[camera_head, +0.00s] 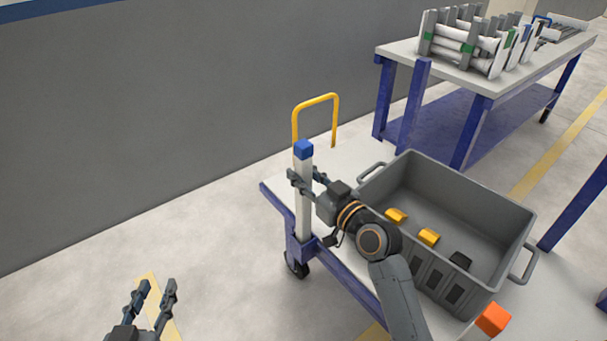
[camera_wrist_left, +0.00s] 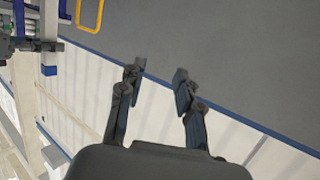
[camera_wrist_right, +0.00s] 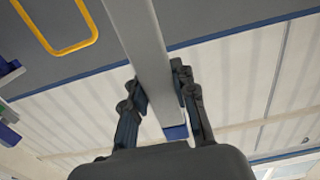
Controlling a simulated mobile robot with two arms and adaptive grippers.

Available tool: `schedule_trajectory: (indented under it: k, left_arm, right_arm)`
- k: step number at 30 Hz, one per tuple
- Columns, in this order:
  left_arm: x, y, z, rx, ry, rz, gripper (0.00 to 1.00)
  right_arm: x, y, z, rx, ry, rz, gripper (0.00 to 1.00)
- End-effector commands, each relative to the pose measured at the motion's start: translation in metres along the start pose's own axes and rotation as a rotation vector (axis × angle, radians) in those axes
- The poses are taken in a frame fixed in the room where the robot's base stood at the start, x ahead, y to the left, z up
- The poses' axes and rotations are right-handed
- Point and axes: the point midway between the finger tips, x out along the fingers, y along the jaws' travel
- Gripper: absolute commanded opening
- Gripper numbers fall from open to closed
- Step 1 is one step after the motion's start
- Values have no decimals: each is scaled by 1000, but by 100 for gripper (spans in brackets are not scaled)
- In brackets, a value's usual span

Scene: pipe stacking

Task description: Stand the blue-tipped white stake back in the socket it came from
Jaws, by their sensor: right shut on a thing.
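The white stake (camera_head: 304,215) with its blue tip (camera_head: 304,150) stands upright at the near-left corner of the cart. Its lower end meets the blue corner socket (camera_head: 301,247); I cannot tell how far it sits inside. My right gripper (camera_head: 306,178) is shut on the stake below the tip. In the right wrist view the stake (camera_wrist_right: 140,40) runs between the fingers, its blue tip (camera_wrist_right: 176,132) near the palm. My left gripper (camera_head: 157,287) is open and empty, low at the left, away from the cart; its fingers also show apart in the left wrist view (camera_wrist_left: 157,82).
A grey crate (camera_head: 520,205) with yellow and black pieces stands on the cart. An orange-tipped post (camera_head: 493,319) is at the cart's near right. A yellow handle (camera_head: 316,102) rises at the back. A workbench (camera_head: 400,47) with racked pipes is beyond. Floor at left is clear.

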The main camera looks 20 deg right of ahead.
Motion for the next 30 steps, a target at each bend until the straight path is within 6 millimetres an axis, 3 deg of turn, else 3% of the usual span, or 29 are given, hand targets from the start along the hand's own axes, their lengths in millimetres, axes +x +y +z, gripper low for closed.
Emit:
schedule_trajectory:
  k: [30]
  left_arm:
    - [-5, 10, -70, -7, 393, 23, 34]
  right_arm:
    - [0, 0, 21, -1, 2, 0, 0]
